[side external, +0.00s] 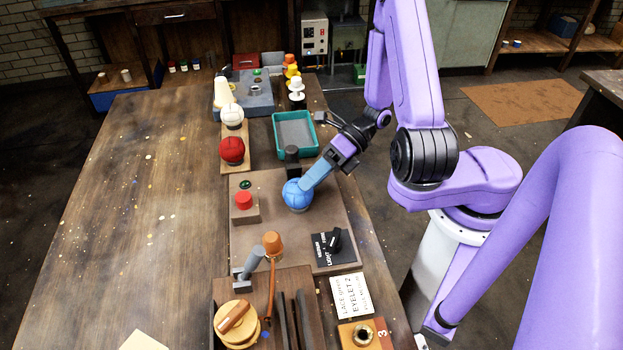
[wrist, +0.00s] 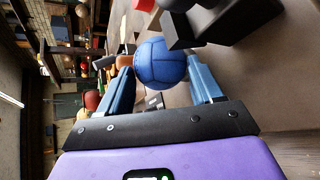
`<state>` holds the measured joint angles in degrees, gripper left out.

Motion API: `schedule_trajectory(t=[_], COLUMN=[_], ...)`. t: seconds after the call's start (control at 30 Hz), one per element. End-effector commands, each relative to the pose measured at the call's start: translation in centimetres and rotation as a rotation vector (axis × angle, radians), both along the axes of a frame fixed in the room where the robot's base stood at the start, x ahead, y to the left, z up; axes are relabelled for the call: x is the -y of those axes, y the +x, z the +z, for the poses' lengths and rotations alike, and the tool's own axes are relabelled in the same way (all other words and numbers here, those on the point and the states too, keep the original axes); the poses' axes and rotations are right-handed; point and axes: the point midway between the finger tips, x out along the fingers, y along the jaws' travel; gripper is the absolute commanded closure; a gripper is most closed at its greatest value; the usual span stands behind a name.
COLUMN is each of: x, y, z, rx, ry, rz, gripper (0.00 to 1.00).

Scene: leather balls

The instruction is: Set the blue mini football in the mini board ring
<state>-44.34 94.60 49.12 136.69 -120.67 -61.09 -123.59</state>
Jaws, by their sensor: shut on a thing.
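The blue mini football (side external: 297,195) is a panelled blue ball, low over the brown work mat on the table. My gripper (side external: 304,186) reaches down to it from the upper right and is shut on it. In the wrist view the ball (wrist: 160,60) sits between the two blue fingers of my gripper (wrist: 161,74). I cannot tell whether the ball touches something below it. A narrow wooden board (side external: 228,168) behind and left of the mat carries a red ball (side external: 232,150) and a white ball (side external: 232,117). I cannot make out an empty ring on it.
A black post (side external: 292,160) stands just behind the ball. A red button on a block (side external: 244,201) is to its left, a black dial (side external: 335,240) in front. A teal tray (side external: 307,153) lies behind. Tools and a wooden tray (side external: 310,310) fill the front; the left tabletop (side external: 140,200) is clear.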

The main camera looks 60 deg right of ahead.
Motion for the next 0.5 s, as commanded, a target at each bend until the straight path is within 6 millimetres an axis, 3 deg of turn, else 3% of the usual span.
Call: schedule_trajectory(t=[0.13, 0.17, 0.5], x=[-0.03, -0.01, 0.00], y=[0.00, 0.00, 0.00], z=[-0.27, -0.25, -0.13], rx=[-0.002, -0.001, 0.000], ry=[0.002, 0.000, 0.000], rz=[0.000, 0.000, 0.000], gripper=[0.85, 0.25, 0.24])
